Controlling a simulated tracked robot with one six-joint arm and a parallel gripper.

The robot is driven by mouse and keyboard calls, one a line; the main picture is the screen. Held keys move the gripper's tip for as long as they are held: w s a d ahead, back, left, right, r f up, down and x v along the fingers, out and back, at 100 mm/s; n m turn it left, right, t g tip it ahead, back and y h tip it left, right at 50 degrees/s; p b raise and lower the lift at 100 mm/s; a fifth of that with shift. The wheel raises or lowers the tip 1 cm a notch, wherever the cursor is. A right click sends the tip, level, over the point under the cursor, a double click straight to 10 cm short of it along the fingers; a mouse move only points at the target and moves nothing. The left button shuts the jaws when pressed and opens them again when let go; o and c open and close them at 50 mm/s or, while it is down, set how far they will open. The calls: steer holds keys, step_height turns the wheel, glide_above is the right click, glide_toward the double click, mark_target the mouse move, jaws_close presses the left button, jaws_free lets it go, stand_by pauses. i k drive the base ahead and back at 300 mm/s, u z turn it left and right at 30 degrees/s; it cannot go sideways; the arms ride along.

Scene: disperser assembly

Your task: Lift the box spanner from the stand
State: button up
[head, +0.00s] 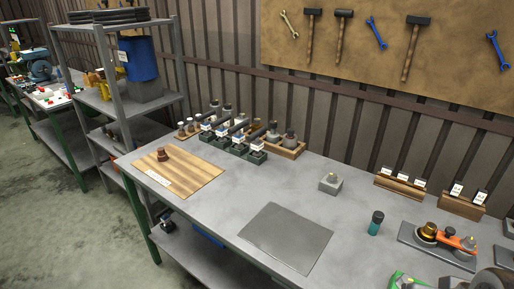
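I cannot pick out the box spanner with certainty at this size. A small grey block (331,185) with a brass-coloured piece on top stands alone at the middle of the bench. A dark, teal-based upright cylinder (376,223) stands to its right. Dark green labelled holders (233,148) with dark cylindrical parts stand in a row at the back left. My gripper is not in view.
The grey bench (300,185) has a bare dark mat (286,238) at the front and a wooden board (173,172) at left. An orange tool and a brass part sit on a dark plate (430,251) at right. Small wooden label racks (400,186) stand behind.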

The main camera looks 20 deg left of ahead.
mark_target(256, 146)
steer(key=u, duration=2.9)
steer(key=i, duration=2.45)
